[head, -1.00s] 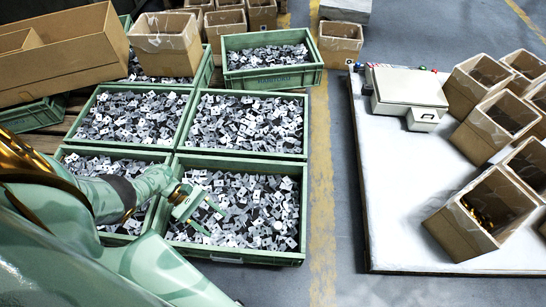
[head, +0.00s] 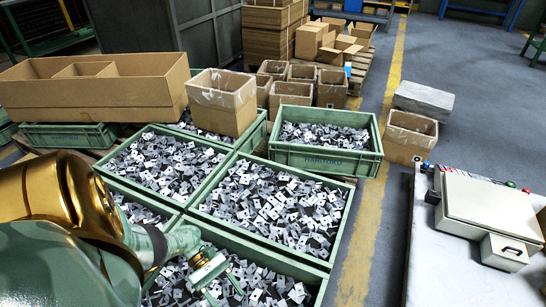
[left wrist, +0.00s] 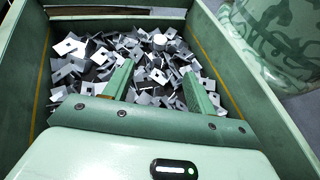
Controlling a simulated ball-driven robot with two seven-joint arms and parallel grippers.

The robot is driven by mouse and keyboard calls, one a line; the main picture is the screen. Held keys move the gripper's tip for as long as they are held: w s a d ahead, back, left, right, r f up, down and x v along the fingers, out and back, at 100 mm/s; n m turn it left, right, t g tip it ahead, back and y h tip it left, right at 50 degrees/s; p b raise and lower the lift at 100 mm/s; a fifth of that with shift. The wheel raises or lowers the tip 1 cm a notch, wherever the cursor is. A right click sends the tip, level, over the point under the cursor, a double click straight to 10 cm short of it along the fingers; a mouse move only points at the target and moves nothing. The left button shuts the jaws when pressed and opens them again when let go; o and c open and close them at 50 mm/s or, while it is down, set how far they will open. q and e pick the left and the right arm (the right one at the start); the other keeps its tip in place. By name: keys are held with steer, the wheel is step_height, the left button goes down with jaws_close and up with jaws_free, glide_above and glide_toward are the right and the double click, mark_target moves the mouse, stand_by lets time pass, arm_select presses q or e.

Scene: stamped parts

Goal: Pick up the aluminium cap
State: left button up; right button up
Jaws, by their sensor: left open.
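My left gripper (head: 221,287) is over the nearest green crate (head: 272,262) in the head view, which is full of small grey stamped parts. In the left wrist view the open left gripper (left wrist: 158,68) points down into the crate (left wrist: 225,62), with nothing visible between its two fingers. Flat metal pieces with square holes (left wrist: 70,47) lie in a loose heap around and beyond the fingertips. My right gripper is in neither view.
More green crates of parts (head: 325,160) stand behind. Cardboard boxes (head: 222,100) and a long carton (head: 95,95) are at the back left. A white-topped surface (head: 450,262) holds a pale case (head: 492,208) at right. Floor with a yellow line (head: 366,235) lies between.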

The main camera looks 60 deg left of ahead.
arm_select(q)
steer(key=x, duration=1.1)
steer(key=shift+s+f, duration=0.15)
steer(key=shift+f, duration=0.2)
steer(key=x, duration=0.3)
steer(key=b+x, duration=0.1)
steer(key=shift+d+r, duration=0.1)
steer(key=shift+d, duration=0.55)
steer(key=shift+w, duration=0.2)
steer(key=c, duration=1)
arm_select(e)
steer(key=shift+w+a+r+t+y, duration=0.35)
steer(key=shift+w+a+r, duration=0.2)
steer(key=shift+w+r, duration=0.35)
